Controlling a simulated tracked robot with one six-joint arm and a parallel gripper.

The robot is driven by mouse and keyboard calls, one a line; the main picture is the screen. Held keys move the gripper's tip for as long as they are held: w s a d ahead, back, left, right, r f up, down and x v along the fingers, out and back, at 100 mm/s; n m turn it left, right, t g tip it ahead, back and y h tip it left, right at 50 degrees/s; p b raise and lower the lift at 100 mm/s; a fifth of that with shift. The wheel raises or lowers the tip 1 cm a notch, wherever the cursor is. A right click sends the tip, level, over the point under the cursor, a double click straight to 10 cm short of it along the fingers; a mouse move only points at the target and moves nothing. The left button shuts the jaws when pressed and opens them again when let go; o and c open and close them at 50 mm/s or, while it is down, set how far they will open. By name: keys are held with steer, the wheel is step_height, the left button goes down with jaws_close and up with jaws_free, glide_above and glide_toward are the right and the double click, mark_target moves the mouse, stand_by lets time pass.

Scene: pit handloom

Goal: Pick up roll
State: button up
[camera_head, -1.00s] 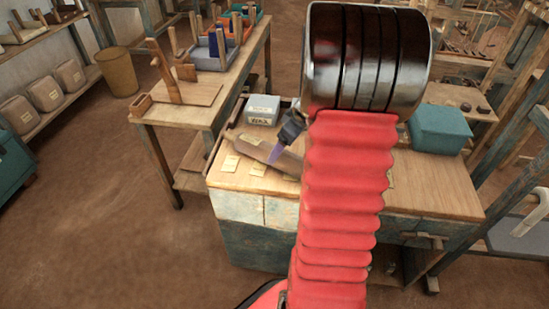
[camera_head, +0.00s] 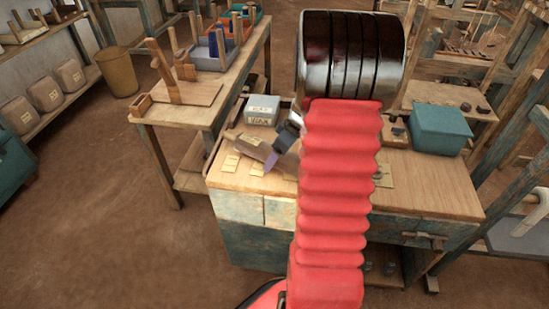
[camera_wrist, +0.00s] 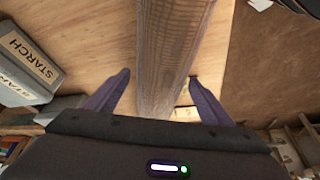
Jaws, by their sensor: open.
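My gripper (camera_head: 272,160) is open, tilted down at the right part of the roll. In the wrist view my gripper (camera_wrist: 158,80) has one dark purple finger on each side of the roll, with gaps showing. I cannot tell how far the fingertips are above the wood.
A grey box marked STARCH (camera_wrist: 28,62) stands close left of my gripper in the wrist view; the box (camera_head: 263,109) is behind the roll. Paper labels (camera_head: 257,169) lie in front. A teal box (camera_head: 440,128) stands at the right of the cabinet top (camera_head: 430,185).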

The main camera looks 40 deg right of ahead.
steer(key=c, duration=1.8)
steer(key=shift+r, duration=5.05)
steer(key=shift+c, duration=0.2)
steer(key=shift+w, duration=0.1)
